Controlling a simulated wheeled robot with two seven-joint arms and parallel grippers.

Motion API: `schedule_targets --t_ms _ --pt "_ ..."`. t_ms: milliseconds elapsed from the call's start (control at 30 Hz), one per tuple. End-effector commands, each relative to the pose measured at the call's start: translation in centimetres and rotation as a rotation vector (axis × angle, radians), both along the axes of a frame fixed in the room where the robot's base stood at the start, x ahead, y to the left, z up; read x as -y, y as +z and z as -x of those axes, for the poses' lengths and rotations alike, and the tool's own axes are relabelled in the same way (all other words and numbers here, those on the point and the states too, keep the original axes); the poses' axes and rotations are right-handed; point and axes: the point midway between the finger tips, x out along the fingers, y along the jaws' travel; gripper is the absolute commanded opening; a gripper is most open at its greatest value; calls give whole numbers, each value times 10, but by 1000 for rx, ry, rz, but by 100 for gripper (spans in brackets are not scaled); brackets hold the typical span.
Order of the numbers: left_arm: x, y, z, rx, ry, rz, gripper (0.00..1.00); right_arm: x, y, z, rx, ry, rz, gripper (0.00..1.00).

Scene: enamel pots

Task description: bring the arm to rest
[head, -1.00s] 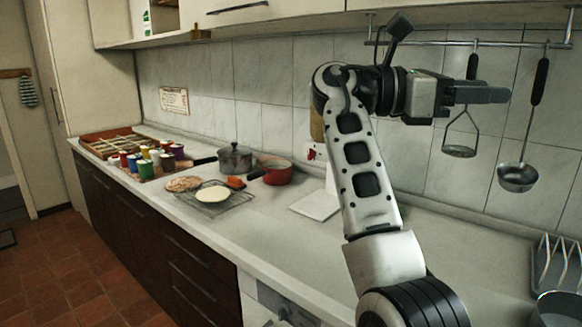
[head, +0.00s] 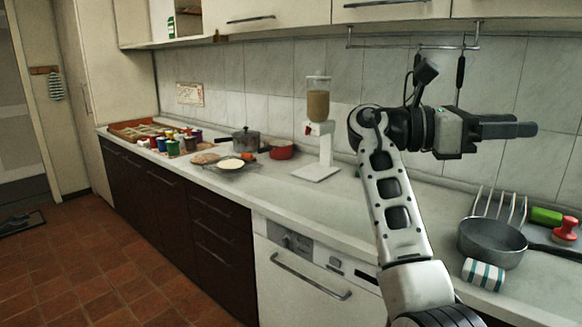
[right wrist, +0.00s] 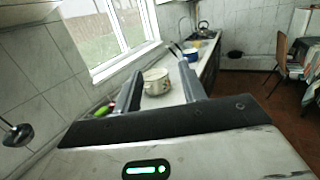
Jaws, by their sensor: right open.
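My right arm is raised and bent above the counter (head: 335,203), with its hand pointing to the right in the head view. My right gripper (head: 530,129) is held level in front of the tiled wall, clear of the counter. In the right wrist view, the gripper (right wrist: 160,76) has its two fingers apart with nothing held between them. My left gripper is not in view.
A hanging ladle (right wrist: 17,135) and window (right wrist: 108,35) show in the wrist view. The counter's middle is clear.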

Motion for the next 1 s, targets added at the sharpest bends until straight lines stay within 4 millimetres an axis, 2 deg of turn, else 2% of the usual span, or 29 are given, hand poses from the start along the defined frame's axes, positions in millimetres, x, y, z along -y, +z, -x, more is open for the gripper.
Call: schedule_targets --t_ms 33,167,400,600,733,867,1000 --pt "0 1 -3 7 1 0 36 12 -12 2 -22 -31 19 41" --pt "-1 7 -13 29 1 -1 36 41 -38 11 -74 -101 69 41" --pt "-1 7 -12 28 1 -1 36 97 -86 38 -194 -236 210 41" --pt "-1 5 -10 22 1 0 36 137 -114 70 -299 -326 366 41" --pt "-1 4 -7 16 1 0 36 157 -126 90 -365 -368 476 41" --pt "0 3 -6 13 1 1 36 177 -138 62 -252 -136 425 41" --pt "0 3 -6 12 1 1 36 196 -160 28 -81 122 334 41"
